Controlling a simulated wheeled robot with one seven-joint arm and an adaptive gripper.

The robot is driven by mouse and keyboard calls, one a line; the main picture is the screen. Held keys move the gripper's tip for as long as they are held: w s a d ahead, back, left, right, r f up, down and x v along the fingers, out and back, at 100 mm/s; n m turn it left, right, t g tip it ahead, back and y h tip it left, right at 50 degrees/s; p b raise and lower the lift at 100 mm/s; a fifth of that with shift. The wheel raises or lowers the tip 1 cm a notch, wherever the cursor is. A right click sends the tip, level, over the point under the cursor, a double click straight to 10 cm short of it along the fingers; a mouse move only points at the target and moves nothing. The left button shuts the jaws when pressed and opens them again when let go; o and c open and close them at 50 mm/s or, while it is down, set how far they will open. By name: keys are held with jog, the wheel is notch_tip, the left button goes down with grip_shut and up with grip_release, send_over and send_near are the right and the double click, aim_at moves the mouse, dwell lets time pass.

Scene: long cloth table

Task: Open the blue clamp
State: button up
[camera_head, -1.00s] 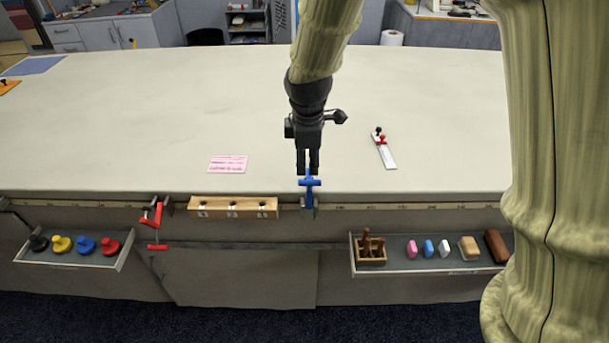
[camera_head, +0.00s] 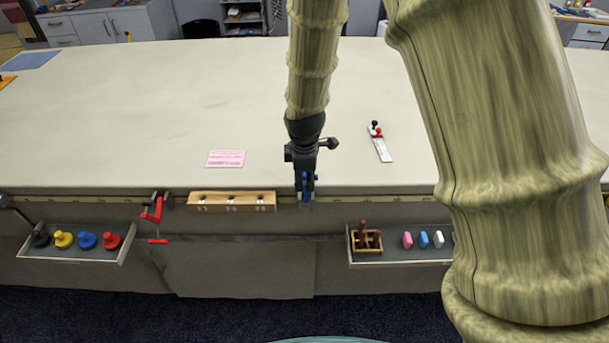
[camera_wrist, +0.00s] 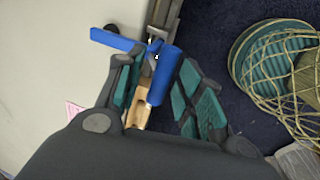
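The blue clamp (camera_head: 304,178) is at the table's front edge, right of the wooden block, and mostly hidden behind my gripper (camera_head: 306,190) in the head view. In the wrist view, a blue handle (camera_wrist: 165,75) lies between the two finger pads of my gripper (camera_wrist: 155,66). A second blue bar (camera_wrist: 113,39) sticks out to the left beyond the fingers. The fingers are apart, with a gap on the left of the handle. I cannot tell whether the right finger touches it.
A wooden block (camera_head: 231,202) and a red clamp (camera_head: 153,210) sit along the front edge to the left. Open trays hold coloured knobs (camera_head: 87,241) and small blocks (camera_head: 423,240). A pink note (camera_head: 226,158) and a white strip with a red-black knob (camera_head: 380,148) lie on the table (camera_head: 150,110).

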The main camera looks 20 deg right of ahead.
jog(key=shift+f, duration=0.25)
jog(key=shift+c, duration=0.2)
grip_shut()
jog(key=shift+s+d+f, duration=0.1)
jog(key=shift+f, duration=0.1)
